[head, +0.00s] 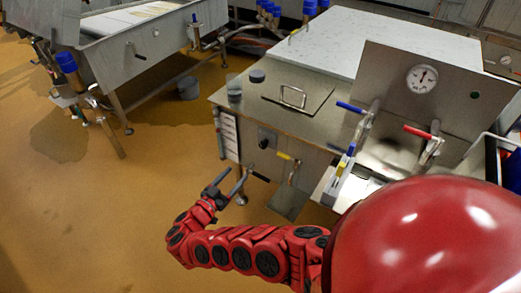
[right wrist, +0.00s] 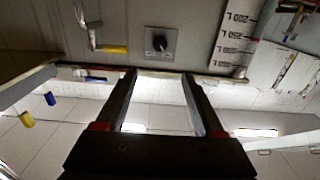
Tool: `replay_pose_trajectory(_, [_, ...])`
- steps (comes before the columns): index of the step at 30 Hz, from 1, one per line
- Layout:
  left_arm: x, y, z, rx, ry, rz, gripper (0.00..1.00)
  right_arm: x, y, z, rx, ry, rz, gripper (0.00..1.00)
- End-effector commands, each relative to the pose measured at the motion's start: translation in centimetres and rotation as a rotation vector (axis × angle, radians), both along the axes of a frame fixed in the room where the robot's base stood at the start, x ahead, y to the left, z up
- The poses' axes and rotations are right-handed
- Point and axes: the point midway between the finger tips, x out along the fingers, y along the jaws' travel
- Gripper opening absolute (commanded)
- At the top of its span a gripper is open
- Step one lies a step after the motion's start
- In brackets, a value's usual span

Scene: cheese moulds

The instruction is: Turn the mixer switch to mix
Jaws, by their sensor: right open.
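The mixer switch is a dark rotary knob on a square plate (head: 266,138) on the front panel of the steel vat. In the right wrist view the knob (right wrist: 160,42) lies just beyond my fingertips, roughly centred between them. Its marking is too small to read. My right gripper (head: 236,174) is open and empty, below and left of the switch in the head view, apart from it. In the right wrist view its two fingers (right wrist: 158,76) show a wide gap. My left gripper is not in view.
A yellow-handled valve (head: 286,157) sits beside the switch, and a black-handled valve (head: 260,177) is close to my right gripper. A label strip (head: 229,134) is on the vat's corner. Open floor (head: 130,220) lies to the left.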

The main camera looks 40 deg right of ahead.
Motion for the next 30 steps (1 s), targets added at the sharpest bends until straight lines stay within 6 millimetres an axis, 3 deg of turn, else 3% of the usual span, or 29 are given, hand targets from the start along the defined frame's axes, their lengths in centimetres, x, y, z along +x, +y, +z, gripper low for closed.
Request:
replay_pose_trajectory(5, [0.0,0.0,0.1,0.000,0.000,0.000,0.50,1.1,-2.8,0.2,-0.003,-0.002,-0.003,0.70])
replay_pose_trajectory(18, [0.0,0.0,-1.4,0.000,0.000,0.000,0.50,5.0,-12.2,-0.1,-0.001,-0.005,-0.002,0.70])
replay_pose_trajectory(24, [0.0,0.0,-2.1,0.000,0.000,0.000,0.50,6.1,-14.7,-0.1,0.000,-0.004,0.000,0.70])
replay_pose_trajectory(30, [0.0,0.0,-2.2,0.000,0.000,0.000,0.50,6.4,-15.6,0.1,-0.001,-0.004,-0.001,0.70])
